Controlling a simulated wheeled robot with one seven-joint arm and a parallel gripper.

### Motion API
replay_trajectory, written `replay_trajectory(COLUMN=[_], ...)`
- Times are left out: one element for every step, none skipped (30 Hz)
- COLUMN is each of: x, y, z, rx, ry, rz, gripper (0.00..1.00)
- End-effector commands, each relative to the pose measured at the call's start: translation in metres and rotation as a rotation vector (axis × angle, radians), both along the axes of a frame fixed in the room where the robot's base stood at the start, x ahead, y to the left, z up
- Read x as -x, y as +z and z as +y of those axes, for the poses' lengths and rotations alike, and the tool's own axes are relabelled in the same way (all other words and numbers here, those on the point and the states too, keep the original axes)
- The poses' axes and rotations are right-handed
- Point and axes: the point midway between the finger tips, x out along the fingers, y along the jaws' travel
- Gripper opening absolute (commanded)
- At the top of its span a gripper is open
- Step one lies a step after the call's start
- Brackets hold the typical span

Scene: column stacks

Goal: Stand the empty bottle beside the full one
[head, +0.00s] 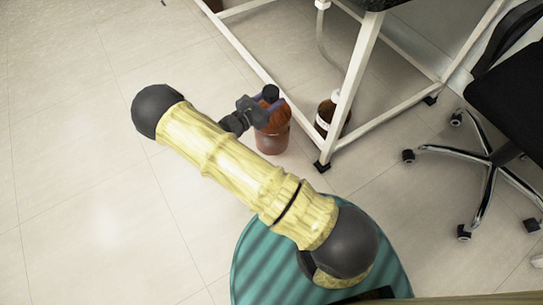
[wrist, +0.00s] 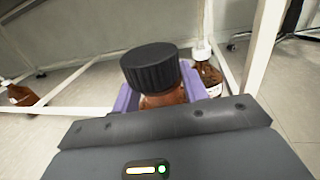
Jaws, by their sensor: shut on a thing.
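My gripper (head: 266,106) is shut on a reddish-amber bottle (head: 272,138) with a black cap, gripping it near the neck. The bottle is upright, close to the floor; I cannot tell if its base touches. In the wrist view its ribbed black cap (wrist: 150,68) stands between the purple fingers (wrist: 160,98). A second, brown bottle (head: 325,116) with a pale label stands on the floor to the right, partly behind a white table leg. It also shows in the wrist view (wrist: 210,78), right of the held bottle. How full each bottle is cannot be told.
A white table frame (head: 352,82) with floor rails rises just behind and right of the held bottle. A brown object (wrist: 20,95) lies at the wrist view's left edge. A black office chair (head: 505,110) stands at right. The tiled floor at left is clear.

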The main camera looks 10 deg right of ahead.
Motion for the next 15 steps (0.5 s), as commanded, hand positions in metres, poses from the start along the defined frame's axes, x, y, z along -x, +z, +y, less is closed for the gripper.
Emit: replay_trajectory(x=[-0.001, -0.001, -0.001, -0.001, -0.001, -0.001, -0.001, -0.001, -0.001, -0.001, -0.001, -0.001, 0.0, -0.001, -0.001], y=[0.003, 0.003, 0.003, 0.003, 0.003, 0.002, 0.001, -0.001, -0.004, -0.007, -0.011, -0.017, -0.022, -0.027, -0.034], z=[0.0, 0.0, 0.0, 0.0, 0.0, -0.001, -0.001, -0.001, -0.001, -0.001, -0.001, -0.001, -0.001, -0.001, -0.001], rx=[0.003, 0.003, 0.003, 0.003, 0.003, 0.003, 0.004, 0.004, 0.004, 0.005, 0.005, 0.005, 0.004, 0.004, 0.004], ry=[0.0, 0.0, 0.0, 0.0, 0.001, 0.001, 0.001, 0.001, 0.001, 0.001, 0.001, 0.001, 0.001, 0.001, 0.001], rz=[-0.004, -0.004, -0.004, -0.004, -0.004, -0.004, -0.003, -0.003, -0.003, -0.004, -0.003, -0.003, -0.002, -0.002, -0.002], gripper=[0.0, 0.0, 0.0, 0.0, 0.0, 0.0, 0.0, 0.0, 0.0, 0.0, 0.0, 0.0, 0.0, 0.0, 0.0])
